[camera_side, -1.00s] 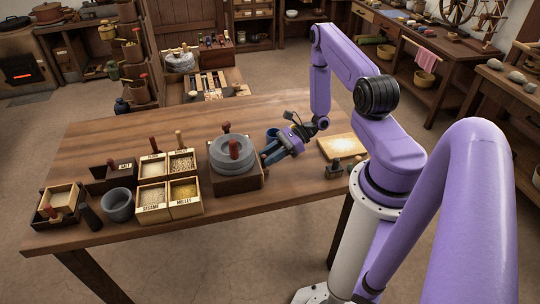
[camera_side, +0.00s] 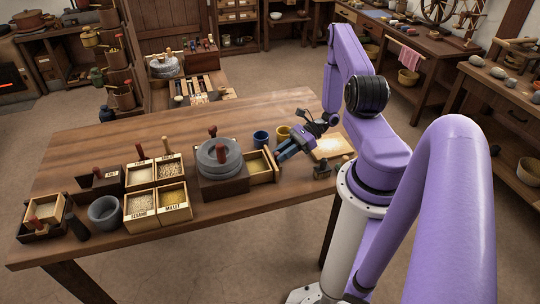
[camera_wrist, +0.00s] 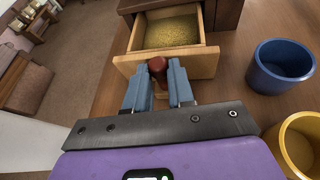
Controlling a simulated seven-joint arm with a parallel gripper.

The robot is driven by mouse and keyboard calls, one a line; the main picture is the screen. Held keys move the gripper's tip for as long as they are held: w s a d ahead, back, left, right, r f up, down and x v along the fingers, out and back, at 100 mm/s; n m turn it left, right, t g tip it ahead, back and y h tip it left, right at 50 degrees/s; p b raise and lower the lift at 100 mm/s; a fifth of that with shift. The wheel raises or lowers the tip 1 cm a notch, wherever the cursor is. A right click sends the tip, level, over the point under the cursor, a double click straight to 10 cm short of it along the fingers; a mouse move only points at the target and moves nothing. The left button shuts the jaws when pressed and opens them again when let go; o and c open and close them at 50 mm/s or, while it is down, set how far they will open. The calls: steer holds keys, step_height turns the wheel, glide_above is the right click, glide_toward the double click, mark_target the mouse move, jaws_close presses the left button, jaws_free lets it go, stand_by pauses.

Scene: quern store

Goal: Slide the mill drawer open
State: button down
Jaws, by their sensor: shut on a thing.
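The mill (camera_side: 219,160) is a round grey stone quern on a dark wooden box, with reddish-brown handles on top. Its drawer (camera_side: 262,166) is light wood and stands out from the right side of the box. In the wrist view the drawer front (camera_wrist: 204,66) faces me, and yellowish meal (camera_wrist: 172,31) lies inside. My gripper (camera_wrist: 158,85) is shut on the reddish-brown drawer knob (camera_wrist: 157,65), with a blue finger on each side of it. In the side view my gripper (camera_side: 281,156) is at the drawer's outer end.
A blue cup (camera_wrist: 281,66) and a yellow cup (camera_wrist: 299,143) stand right of the drawer in the wrist view. A light board (camera_side: 331,147) with pale powder lies right of my gripper in the side view. Grain boxes (camera_side: 157,190) and a grey mortar (camera_side: 104,211) stand left of the mill.

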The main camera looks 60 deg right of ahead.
steer(key=shift+s+d, duration=0.15)
steer(key=c, duration=1.2)
jaws_free()
steer(key=shift+c, duration=0.2)
steer(key=v, duration=1.7)
steer(key=shift+s+d+r, duration=0.1)
steer(key=shift+r, duration=0.05)
